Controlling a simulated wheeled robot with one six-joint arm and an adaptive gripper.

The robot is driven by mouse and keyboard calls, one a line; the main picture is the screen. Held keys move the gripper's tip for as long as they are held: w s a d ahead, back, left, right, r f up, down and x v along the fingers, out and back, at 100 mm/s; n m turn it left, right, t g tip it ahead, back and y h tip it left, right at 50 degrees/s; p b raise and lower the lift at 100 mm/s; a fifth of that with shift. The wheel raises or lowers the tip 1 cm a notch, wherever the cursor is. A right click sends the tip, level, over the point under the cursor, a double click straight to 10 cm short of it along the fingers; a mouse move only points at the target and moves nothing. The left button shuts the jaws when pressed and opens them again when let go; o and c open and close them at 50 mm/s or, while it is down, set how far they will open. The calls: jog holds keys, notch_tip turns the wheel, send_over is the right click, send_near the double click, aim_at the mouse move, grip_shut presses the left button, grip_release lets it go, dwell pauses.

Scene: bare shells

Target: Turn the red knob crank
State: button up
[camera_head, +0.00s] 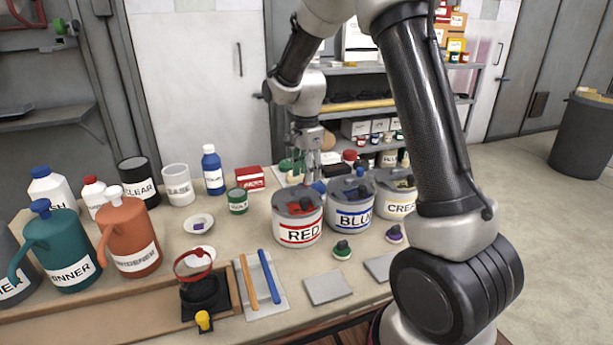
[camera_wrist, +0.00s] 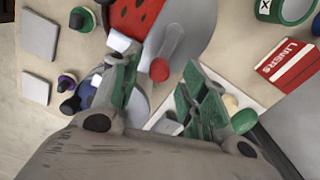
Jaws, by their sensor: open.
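The can labelled RED (camera_head: 298,234) stands on the bench, with red showing in its top. In the wrist view its red top with dark dots (camera_wrist: 128,14) is at the upper middle. A grey crank arm (camera_wrist: 165,40) there ends in the red knob (camera_wrist: 160,70). My gripper (camera_wrist: 157,62) is open, with one green-padded finger on each side of the knob in the picture. I cannot tell whether either finger touches it. In the head view my gripper (camera_head: 307,172) points down just behind the RED can, and the knob is not clearly made out.
The BLUE can (camera_head: 352,217) and the CREAM can (camera_head: 398,207) stand close on the right. A green tin (camera_head: 238,201) and a red LINERS box (camera_head: 249,178) are to the left. Orange (camera_head: 130,240) and teal (camera_head: 60,250) jugs stand farther left. Grey pads lie in front.

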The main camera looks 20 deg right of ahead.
jog(key=shift+f, duration=0.85)
grip_shut()
